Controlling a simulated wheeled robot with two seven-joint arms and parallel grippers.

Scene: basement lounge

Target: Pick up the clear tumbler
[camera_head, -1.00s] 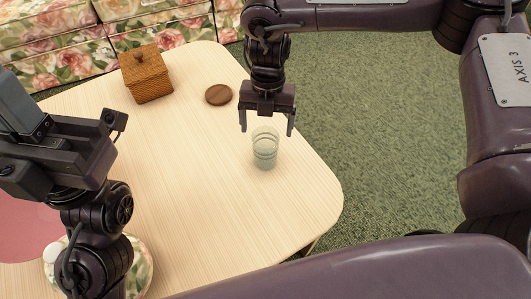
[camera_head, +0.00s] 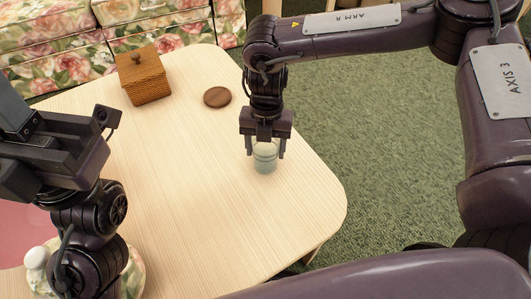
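The clear tumbler (camera_head: 265,164) stands upright on the pale wooden table (camera_head: 200,180), near its right edge. My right gripper (camera_head: 265,154) points down over the tumbler, with one finger on each side of its upper part. The fingers look spread about the tumbler's width; whether they touch the glass I cannot tell. The gripper hides the tumbler's rim. My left arm (camera_head: 60,160) stands at the left of the picture, and its fingertips are not visible.
A woven box with a lid (camera_head: 145,78) and a round brown coaster (camera_head: 217,97) lie farther back on the table. A floral-patterned plate (camera_head: 133,274) with a white knob-like thing (camera_head: 37,258) is at the lower left. Floral drawers (camera_head: 60,45) stand behind. The table's middle is clear.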

